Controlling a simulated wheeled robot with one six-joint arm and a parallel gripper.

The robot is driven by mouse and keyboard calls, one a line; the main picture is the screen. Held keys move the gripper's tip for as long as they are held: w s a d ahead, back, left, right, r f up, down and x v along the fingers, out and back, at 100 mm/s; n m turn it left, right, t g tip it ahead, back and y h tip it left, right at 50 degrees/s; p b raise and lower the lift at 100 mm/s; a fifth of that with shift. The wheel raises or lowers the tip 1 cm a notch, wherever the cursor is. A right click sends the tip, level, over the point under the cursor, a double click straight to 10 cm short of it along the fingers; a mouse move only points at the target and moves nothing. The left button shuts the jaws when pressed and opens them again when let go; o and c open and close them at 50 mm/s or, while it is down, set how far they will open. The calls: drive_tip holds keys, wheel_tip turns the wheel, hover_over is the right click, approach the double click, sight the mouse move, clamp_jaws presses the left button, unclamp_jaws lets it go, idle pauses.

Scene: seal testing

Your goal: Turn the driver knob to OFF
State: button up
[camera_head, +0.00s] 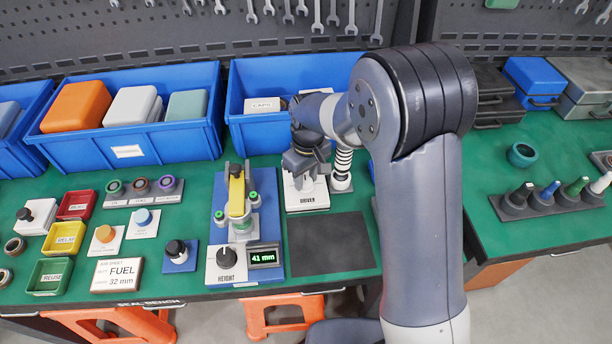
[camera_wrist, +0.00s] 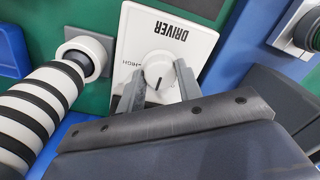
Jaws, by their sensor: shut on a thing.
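The white driver panel (camera_head: 308,199), labelled DRIVER, stands on the green bench behind a dark mat. In the wrist view the panel (camera_wrist: 190,52) appears upside down, with a round white knob (camera_wrist: 157,67) on it. The knob's dark pointer line points toward the bottom of that picture. A partly covered label that seems to read HIGH is left of the knob; no OFF mark is legible. My gripper (camera_wrist: 159,84) is shut on the knob, one finger on each side. In the head view my gripper (camera_head: 306,163) hides the knob.
A black-and-white striped post (camera_head: 342,165) stands close beside the panel. The height gauge (camera_head: 239,222), reading 41 mm, is to the left. A blue bin (camera_head: 240,110) is behind. The dark mat (camera_head: 335,243) in front is bare.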

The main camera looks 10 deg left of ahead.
sight(306, 179)
drive_tip(key=n, duration=0.3)
drive_tip(key=shift+n, duration=0.4)
drive_tip(key=shift+n+b, duration=0.35)
drive_tip(key=shift+n, duration=1.55)
drive_tip(key=o, duration=1)
drive_tip(key=shift+c, duration=0.2)
drive_tip(key=shift+r, duration=0.1)
wheel_tip(306, 179, up, 11)
drive_tip(key=shift+w, duration=0.3)
